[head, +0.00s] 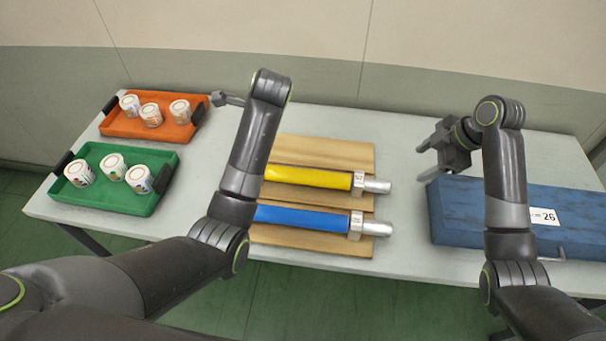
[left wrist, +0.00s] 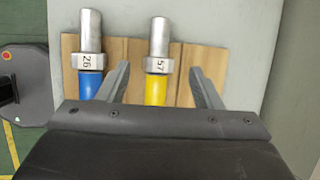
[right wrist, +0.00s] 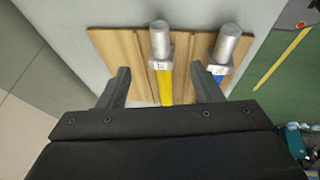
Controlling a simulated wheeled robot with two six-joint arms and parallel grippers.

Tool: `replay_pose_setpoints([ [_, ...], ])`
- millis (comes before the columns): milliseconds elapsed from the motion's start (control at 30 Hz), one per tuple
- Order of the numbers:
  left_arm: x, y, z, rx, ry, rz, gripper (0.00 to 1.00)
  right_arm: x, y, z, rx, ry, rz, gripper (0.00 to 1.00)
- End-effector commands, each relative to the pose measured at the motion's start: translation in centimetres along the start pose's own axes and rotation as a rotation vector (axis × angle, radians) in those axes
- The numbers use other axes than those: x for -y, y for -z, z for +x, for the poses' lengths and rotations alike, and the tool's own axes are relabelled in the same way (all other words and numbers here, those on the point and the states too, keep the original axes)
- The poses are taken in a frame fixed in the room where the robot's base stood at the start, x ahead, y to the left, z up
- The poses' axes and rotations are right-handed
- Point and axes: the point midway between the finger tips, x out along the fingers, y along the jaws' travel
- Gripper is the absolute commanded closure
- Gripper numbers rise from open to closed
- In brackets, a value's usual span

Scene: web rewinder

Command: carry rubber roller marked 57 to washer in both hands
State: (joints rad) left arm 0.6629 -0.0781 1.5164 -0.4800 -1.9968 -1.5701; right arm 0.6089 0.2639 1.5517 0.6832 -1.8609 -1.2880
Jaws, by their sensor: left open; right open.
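The yellow roller (head: 309,177) lies on the wooden rack (head: 330,150), with a bare metal shaft end and a collar at its right. In the left wrist view its collar reads 57 (left wrist: 158,65). My left gripper (left wrist: 161,86) is open, with its fingers on either side of the yellow roller and apart from it. In the head view my left arm hides the roller's left end. My right gripper (head: 432,162) is open and empty, to the right of the roller's shaft end. The right wrist view shows the yellow roller (right wrist: 165,85) between its fingers, farther off.
A blue roller (head: 300,219) marked 26 lies parallel, nearer on the rack. A long blue box (head: 460,215) with a label reading 26 stands at the right. Orange (head: 165,130) and green (head: 110,152) trays hold white cups at the left. The table between rack and box is clear.

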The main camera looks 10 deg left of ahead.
Motion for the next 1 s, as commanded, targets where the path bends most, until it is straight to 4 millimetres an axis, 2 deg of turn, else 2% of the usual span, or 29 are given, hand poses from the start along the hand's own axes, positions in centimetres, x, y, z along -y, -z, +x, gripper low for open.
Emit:
replay_pose_setpoints([
  [167,0.0,-0.1,0.4,0.002,-0.001,0.0,0.41,0.0,0.0,0.4,-0.001,0.001,0.0,0.41],
  [267,-0.1,-0.1,1.4,0.004,-0.003,-0.001,0.41,0.0,0.0,1.4,-0.002,0.001,0.001,0.41],
  [800,-0.1,-0.1,11.8,0.003,-0.005,0.0,0.41,0.1,0.1,11.8,-0.002,0.004,0.001,0.41],
  [1000,-0.1,-0.2,15.1,0.003,-0.003,-0.001,0.41,0.1,0.1,15.0,-0.001,0.003,0.0,0.41],
])
